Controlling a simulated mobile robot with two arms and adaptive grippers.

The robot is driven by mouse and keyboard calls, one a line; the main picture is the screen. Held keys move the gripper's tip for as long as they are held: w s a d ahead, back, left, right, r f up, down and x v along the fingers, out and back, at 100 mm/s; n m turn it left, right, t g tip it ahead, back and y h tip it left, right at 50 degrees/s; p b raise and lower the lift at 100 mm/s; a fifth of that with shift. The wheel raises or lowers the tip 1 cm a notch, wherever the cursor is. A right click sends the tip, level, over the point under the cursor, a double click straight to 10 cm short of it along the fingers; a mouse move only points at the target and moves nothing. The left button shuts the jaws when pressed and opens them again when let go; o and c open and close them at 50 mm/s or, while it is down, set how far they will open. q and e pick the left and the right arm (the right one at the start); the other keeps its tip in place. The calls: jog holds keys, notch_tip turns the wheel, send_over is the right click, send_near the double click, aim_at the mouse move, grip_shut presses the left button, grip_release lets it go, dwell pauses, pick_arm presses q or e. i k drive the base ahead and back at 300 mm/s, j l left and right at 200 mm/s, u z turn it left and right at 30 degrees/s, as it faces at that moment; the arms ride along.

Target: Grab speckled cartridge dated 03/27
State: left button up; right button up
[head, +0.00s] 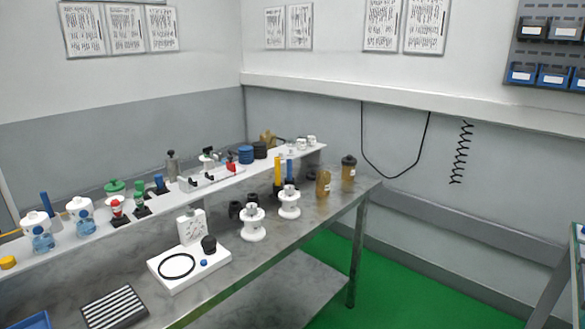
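Two brownish-gold cylinders with small pale labels stand upright near the right end of the grey bench. The nearer cylinder (323,184) has a plain-looking top, and the other cylinder (348,174) has a dark cap. They may be the cartridges, but speckles and dates are too small to make out, so I cannot tell which is dated 03/27. Neither of my grippers is in the head view.
White spool-shaped stands (252,223) are left of the cylinders. A white base (188,268) with a black ring lies farther left. A raised white shelf (215,178) holds bottles, valves and discs. Green floor (390,275) is clear right of the bench.

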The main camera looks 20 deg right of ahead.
aim_at(312, 138)
jog(key=i+l+u, duration=0.1)
jog(key=l, duration=0.25)
jog(key=i+l+u, duration=0.1)
jog(key=i+l, duration=0.15)
jog(key=l, duration=0.15)
jog(key=i+l, duration=0.2)
jog(key=l, duration=0.2)
jog(key=i+l+u, duration=0.15)
jog(key=l, duration=0.25)
jog(key=i+l+u, duration=0.1)
jog(key=l, duration=0.35)
jog(key=i+l+u, duration=0.1)
jog(key=l, duration=0.3)
jog(key=i+l+u, duration=0.1)
jog(key=l, duration=0.35)
jog(key=i+l, duration=0.15)
jog(key=l, duration=0.3)
jog(key=l+u, duration=0.15)
jog(key=l, duration=0.7)
jog(key=k+l+u, duration=0.1)
jog(key=l, duration=0.8)
